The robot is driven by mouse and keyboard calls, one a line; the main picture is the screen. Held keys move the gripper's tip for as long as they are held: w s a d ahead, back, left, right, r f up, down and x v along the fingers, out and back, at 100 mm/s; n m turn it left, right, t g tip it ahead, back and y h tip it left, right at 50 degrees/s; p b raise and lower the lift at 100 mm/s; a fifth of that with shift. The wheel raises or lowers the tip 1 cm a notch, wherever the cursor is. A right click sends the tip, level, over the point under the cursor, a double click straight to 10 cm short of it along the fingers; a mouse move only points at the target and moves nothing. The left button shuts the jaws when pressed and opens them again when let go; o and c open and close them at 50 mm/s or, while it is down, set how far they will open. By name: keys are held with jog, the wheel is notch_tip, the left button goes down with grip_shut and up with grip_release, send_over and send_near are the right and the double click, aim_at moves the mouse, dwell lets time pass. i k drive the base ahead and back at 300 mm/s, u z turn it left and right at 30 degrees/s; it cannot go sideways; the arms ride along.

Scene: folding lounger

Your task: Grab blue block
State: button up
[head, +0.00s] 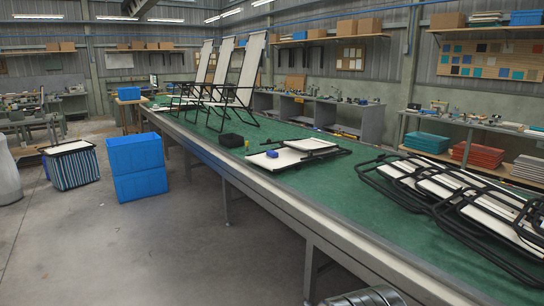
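A small blue block (272,153) lies on the long green-topped table (330,185), near its front edge at the middle of the head view. It rests on or against a flat folded white-and-black lounger part (287,158); I cannot tell its exact contact. My gripper is not in view, so its state does not show.
Folded black-framed loungers (440,185) cover the table's right end. A black box (231,140) and a small yellow-green item (247,144) lie left of the block. Upright loungers (240,75) stand farther back. Large blue crates (137,170) stand on the open floor, left.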

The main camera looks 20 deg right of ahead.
aim_at(271, 153)
jog(key=u, duration=0.2)
jog(key=i, duration=3.75)
jog(key=z, duration=0.4)
jog(key=i, duration=1.6)
jog(key=z, duration=0.2)
